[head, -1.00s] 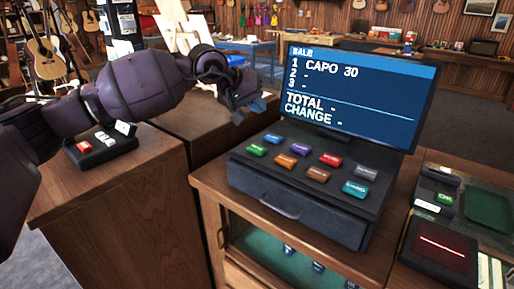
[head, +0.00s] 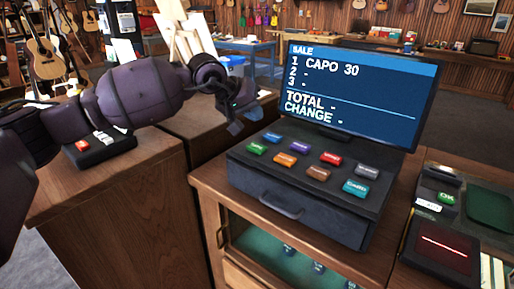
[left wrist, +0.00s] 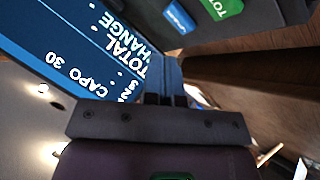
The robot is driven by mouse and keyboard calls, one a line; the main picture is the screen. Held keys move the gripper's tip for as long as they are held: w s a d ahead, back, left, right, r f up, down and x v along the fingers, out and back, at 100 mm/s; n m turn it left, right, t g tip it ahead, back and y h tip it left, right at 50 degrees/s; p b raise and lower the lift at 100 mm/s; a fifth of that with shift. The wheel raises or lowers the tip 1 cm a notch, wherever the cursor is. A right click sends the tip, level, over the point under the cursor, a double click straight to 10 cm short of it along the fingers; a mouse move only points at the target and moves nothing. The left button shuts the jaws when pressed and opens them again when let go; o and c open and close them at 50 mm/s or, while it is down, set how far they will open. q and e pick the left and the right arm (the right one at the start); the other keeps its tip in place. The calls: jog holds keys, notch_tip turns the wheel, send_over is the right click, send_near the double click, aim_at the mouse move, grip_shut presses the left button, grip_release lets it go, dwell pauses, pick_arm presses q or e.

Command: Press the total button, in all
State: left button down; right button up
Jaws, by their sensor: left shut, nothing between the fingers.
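The green button (head: 257,148) sits at the left front corner of the register's key panel. In the left wrist view the green button (left wrist: 222,8) shows at the top edge, its label partly cut off and reading "TOT". A blue button (head: 272,137) is just behind it and also shows in the left wrist view (left wrist: 180,17). My left gripper (head: 235,126) is shut and empty, above and to the left of the green button, apart from it. Its fingers (left wrist: 166,80) point toward the register in the left wrist view. My right gripper is not in view.
The screen (head: 358,92) reads "CAPO 30", with dashes for TOTAL and CHANGE. Other coloured buttons, such as orange (head: 285,159) and teal (head: 355,187), sit close by. A card terminal (head: 441,253) stands to the right. A small black box (head: 98,150) lies on the left counter.

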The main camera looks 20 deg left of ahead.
pick_arm(q)
jog(key=b, duration=0.1)
send_over(255, 146)
notch_tip(255, 146, down, 5)
jog(key=shift+r, duration=0.15)
jog(key=shift+f, duration=0.3)
jog(key=shift+w+f+b, duration=0.1)
jog(key=shift+f+b, duration=0.05)
jog(key=shift+b, duration=0.15)
dwell(0.8)
dwell(0.6)
jog(key=shift+f+b, duration=0.3)
jog(key=shift+f, duration=0.15)
